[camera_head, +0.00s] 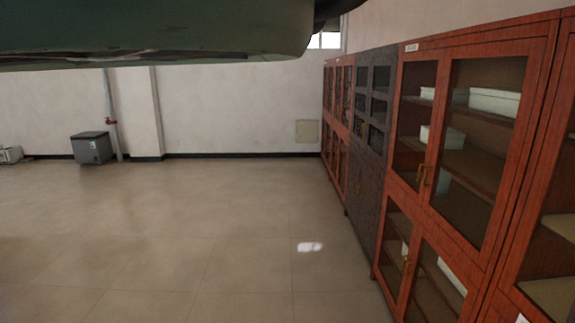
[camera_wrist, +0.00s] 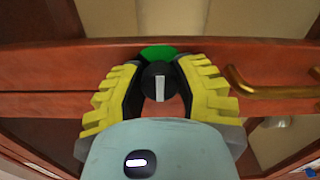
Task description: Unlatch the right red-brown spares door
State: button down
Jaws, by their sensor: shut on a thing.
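In the wrist view a round black latch knob (camera_wrist: 150,74) with a pale pointer bar sits on a red-brown door frame (camera_wrist: 50,66). The bar stands about upright in the picture. A green patch (camera_wrist: 160,52) shows behind the knob's upper edge. My gripper (camera_wrist: 159,80), with yellow ribbed fingers, is shut on the knob from both sides. A curved brass handle (camera_wrist: 265,91) lies just right of the fingers. In the head view a red-brown cabinet with glazed doors (camera_head: 480,140) stands at the right; its label is too small to read. My gripper does not show there.
A dark grey cabinet (camera_head: 369,140) and another red-brown cabinet (camera_head: 337,110) continue the row along the right wall. White boxes (camera_head: 493,101) lie on shelves behind glass. The tiled floor (camera_head: 220,230) left of the cabinets is clear. A grey bin (camera_head: 92,148) stands by the far wall.

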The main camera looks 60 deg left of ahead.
dwell(0.5)
jog(key=c, duration=0.6)
grip_release()
jog(key=shift+s, duration=0.15)
jog(key=v, duration=1.1)
jog(key=shift+s+a, duration=0.25)
jog(key=shift+a, duration=0.05)
